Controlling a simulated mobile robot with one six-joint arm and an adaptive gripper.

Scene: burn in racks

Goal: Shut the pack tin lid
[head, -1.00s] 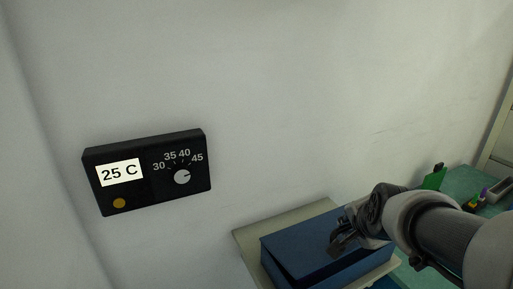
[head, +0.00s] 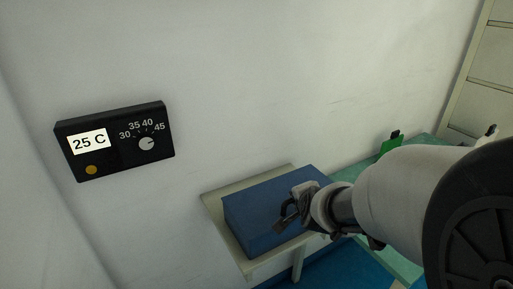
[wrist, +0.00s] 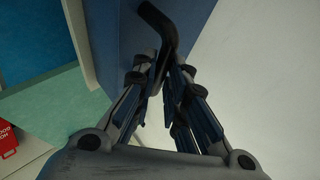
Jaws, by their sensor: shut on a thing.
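The pack tin (head: 245,213) is a blue box on a pale shelf against the wall. Its lid (head: 268,194) lies down over the box, with no clear gap showing along the near left side. My gripper (head: 284,217) is at the tin's right front. In the wrist view my gripper (wrist: 160,72) has its fingers closed around a dark bent handle (wrist: 163,22) beside the blue tin surface (wrist: 120,38). The right end of the tin is partly hidden by my gripper and arm.
A black wall controller (head: 115,142) reading 25 C hangs at the left. The pale shelf (head: 213,203) borders the tin. A green bench (head: 352,173) with a green item (head: 391,145) lies to the right. A red item (wrist: 8,140) shows in the wrist view.

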